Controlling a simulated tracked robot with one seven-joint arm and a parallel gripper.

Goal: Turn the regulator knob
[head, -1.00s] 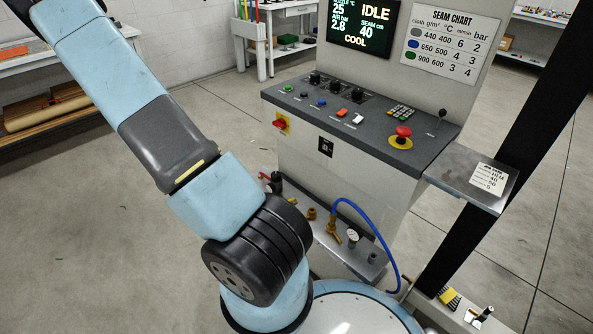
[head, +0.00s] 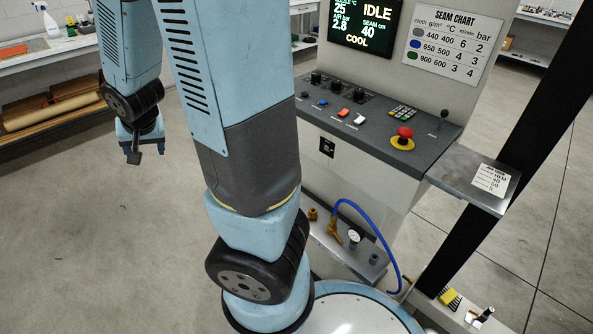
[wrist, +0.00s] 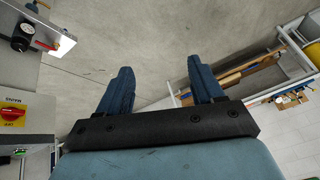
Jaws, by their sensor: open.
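In the wrist view, a black knob (wrist: 23,30) stands at the upper left with a small round gauge (wrist: 19,44) just below it and a red lever beside it; it looks like the regulator knob. My arm hides this part in the head view. My gripper (wrist: 160,88) is open and empty, with its two blue fingers well apart over bare floor, to the right of the knob. In the head view my gripper (head: 133,152) hangs at the left, pointing down, well clear of the console.
The console (head: 380,130) carries several knobs, buttons and a red emergency stop (head: 403,138). Below are a blue hose (head: 360,215), brass fittings and another gauge (head: 354,236). A red switch (wrist: 13,112) on yellow is near the wrist view's left edge. Floor between console and left bench is clear.

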